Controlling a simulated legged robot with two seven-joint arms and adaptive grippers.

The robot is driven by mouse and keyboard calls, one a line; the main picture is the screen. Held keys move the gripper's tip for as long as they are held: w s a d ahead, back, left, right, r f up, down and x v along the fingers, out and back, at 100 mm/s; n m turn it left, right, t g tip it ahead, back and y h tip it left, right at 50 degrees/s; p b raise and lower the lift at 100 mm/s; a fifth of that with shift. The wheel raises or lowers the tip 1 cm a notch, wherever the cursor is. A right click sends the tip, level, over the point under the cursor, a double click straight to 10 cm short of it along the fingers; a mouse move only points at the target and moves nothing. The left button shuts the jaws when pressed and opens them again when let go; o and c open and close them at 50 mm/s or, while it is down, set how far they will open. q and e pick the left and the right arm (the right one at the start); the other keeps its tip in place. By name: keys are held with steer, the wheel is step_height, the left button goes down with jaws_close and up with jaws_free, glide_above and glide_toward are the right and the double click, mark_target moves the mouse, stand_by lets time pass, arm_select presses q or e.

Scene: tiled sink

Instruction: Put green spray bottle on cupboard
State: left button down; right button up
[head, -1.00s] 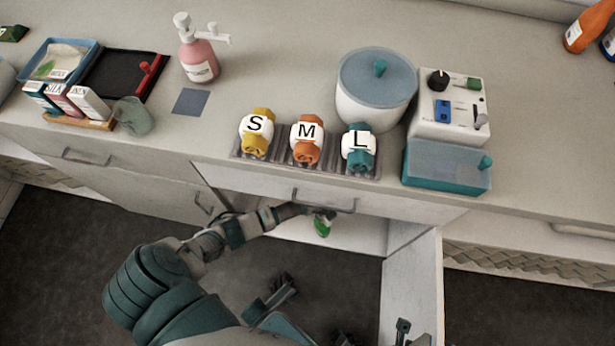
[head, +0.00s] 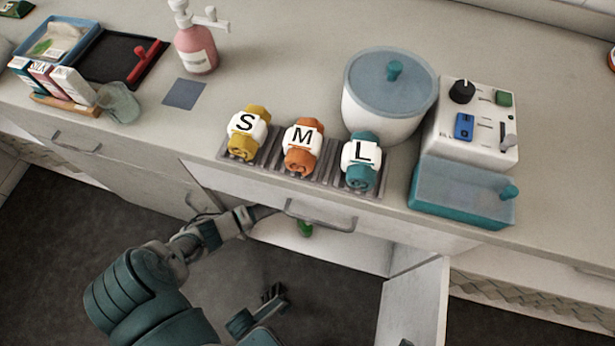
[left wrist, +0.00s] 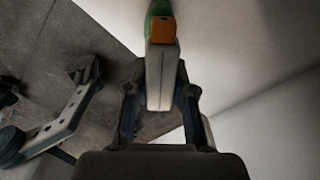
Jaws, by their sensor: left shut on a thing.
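The green spray bottle shows in the head view only as a small green part (head: 305,229) below the drawer front, at the open cupboard (head: 350,250). In the left wrist view its green top, an orange part and a pale body (left wrist: 160,70) stand between my left fingers. My left gripper (left wrist: 160,100) is shut on it. In the head view the drawer front hides that gripper and most of the bottle. A dark jaw-like end of mine, apparently my right gripper (head: 273,292), hangs low over the floor; its opening is unclear.
The cupboard door (head: 415,300) stands open at the right. A drawer handle (head: 320,215) juts out just above the bottle. On the counter are S, M and L holders (head: 302,148), a lidded pot (head: 385,110), a control box (head: 475,125) and a pink pump bottle (head: 196,50).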

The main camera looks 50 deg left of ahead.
arm_select(q)
steer(key=c, duration=1)
jaws_free()
